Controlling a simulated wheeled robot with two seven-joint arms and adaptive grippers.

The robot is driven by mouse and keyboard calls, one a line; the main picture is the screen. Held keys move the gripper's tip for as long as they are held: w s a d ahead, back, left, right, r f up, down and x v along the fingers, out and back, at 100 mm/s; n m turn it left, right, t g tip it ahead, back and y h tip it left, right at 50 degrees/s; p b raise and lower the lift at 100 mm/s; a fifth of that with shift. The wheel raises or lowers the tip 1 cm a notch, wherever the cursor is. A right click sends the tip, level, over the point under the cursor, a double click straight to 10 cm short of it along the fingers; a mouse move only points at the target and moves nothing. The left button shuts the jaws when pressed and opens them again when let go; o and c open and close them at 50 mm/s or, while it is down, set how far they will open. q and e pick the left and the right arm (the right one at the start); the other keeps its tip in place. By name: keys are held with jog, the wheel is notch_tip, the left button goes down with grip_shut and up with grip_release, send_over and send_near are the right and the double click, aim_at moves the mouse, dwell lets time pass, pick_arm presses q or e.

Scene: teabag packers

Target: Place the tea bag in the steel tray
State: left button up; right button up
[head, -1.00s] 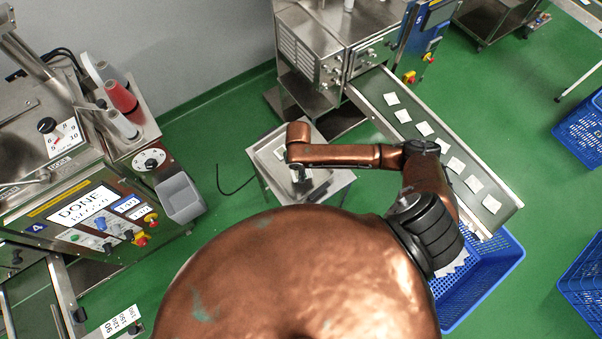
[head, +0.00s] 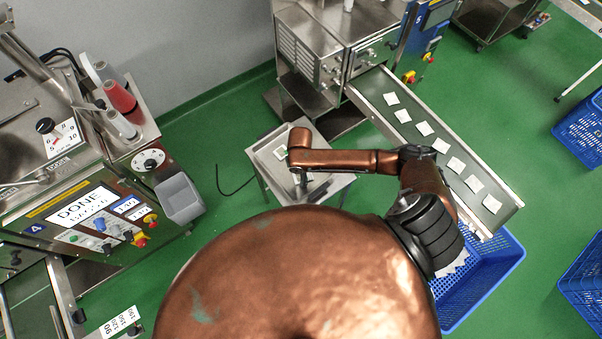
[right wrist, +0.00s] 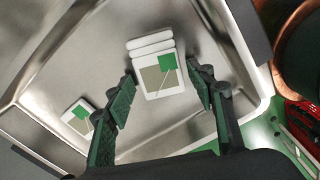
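The steel tray (head: 262,157) stands on a small stand, under my right forearm in the head view. The right wrist view shows its metal floor and walls (right wrist: 225,40). One white tea bag with a green tag (right wrist: 78,117) lies in it at the left. Another tea bag with a green tag (right wrist: 153,86) shows between the fingers of my right gripper (right wrist: 160,80), with white edges of more bags behind it. The fingers stand apart, with narrow gaps on both sides of this bag. In the head view the right gripper (head: 300,185) points down over the tray. My left gripper is out of view.
A conveyor (head: 430,150) with several white tea bags slopes down at the right to a blue crate (head: 500,275). A machine with a control panel (head: 85,215) and a grey bin (head: 180,198) stands at the left. Green floor is free around the tray stand.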

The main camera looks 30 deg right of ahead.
jog(key=shift+o, duration=0.4)
notch_tip(320, 180, up, 12)
jog(key=p, duration=0.1)
jog(key=shift+r, duration=0.15)
dwell(0.6)
